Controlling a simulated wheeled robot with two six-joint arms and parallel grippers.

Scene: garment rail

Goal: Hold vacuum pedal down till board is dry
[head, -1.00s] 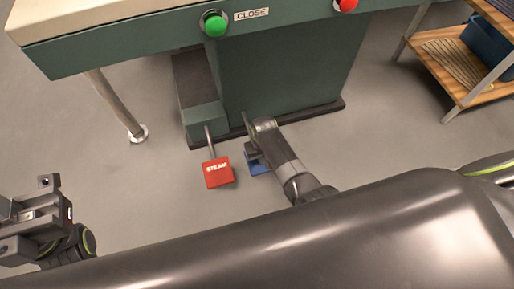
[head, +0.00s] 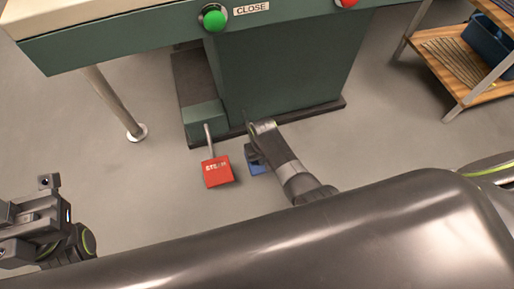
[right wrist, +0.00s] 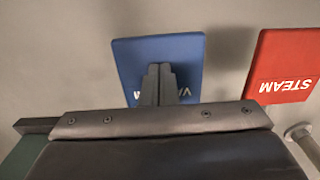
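The blue pedal (head: 258,167) is low at the foot of the green machine (head: 280,75), partly hidden by my right gripper (head: 252,155). In the right wrist view the blue pedal (right wrist: 190,58) shows most of its top, its white lettering partly covered. My right gripper (right wrist: 157,75) has its fingers together, empty, with the tips over the middle of the pedal. I cannot tell whether they touch it or how far it is pressed. My left gripper (head: 30,220) is at the far left, away from the pedals; its finger opening is unclear.
A red STEAM pedal (head: 217,172) is just left of the blue one. It also shows in the right wrist view (right wrist: 285,68). Above are a green button (head: 214,18) marked CLOSE and a red button (head: 346,2). A table leg (head: 112,103) and a wooden shelf (head: 460,60) flank the machine.

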